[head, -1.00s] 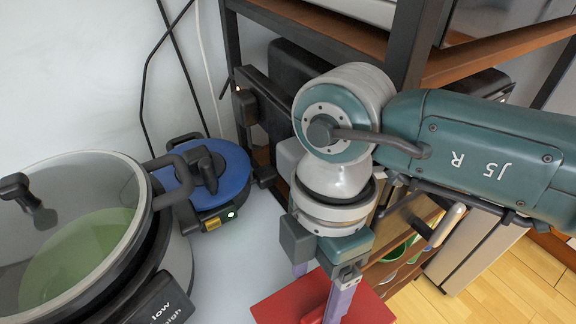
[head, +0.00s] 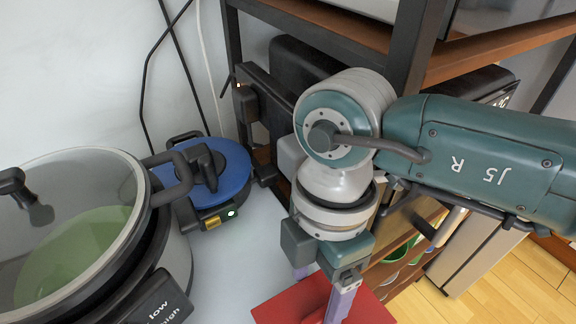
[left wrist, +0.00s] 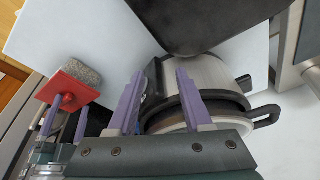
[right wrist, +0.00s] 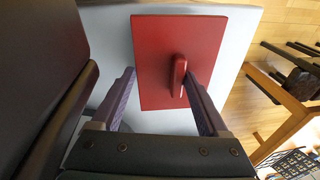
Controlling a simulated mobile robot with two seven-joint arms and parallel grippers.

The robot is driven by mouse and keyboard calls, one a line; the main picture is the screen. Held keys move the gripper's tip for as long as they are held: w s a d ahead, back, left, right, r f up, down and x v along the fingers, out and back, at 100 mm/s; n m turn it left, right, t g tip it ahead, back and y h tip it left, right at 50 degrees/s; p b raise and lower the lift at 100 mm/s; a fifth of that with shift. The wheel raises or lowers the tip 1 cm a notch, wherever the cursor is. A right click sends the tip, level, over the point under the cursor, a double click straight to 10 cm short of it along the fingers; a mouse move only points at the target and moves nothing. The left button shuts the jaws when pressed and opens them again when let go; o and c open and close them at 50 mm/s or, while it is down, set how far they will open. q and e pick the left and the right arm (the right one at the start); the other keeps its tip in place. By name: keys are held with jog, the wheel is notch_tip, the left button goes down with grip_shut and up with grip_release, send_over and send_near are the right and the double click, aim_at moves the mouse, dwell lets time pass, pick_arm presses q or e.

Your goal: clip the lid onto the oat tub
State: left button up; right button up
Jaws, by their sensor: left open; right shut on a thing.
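A red square plate with a raised handle, which looks like the lid, shows in the right wrist view (right wrist: 155,70), partly in the head view (head: 282,305), and in the left wrist view (left wrist: 75,97). My right gripper (right wrist: 159,72) is at it, the handle beside its right fingertip; what exactly its fingers press is unclear. A grey speckled block (left wrist: 85,70) sits just behind the plate; whether it is the oat tub I cannot tell. My left gripper (left wrist: 158,74) is open, its fingers in front of a silver round cooker (left wrist: 208,75). The left gripper is outside the head view.
A large glass-lidded cooker (head: 167,300) stands at the left on the white top, with a blue-lidded appliance (head: 232,165) behind it. A dark shelf frame (head: 408,45) rises beside my right arm. Bare white surface (head: 235,255) lies between cooker and red plate.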

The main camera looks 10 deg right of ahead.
jog(key=o, duration=1.2)
notch_tip(320, 180, up, 7)
jog(key=p, duration=0.7)
jog(key=shift+r+p, duration=0.1)
jog(key=shift+p, duration=0.2)
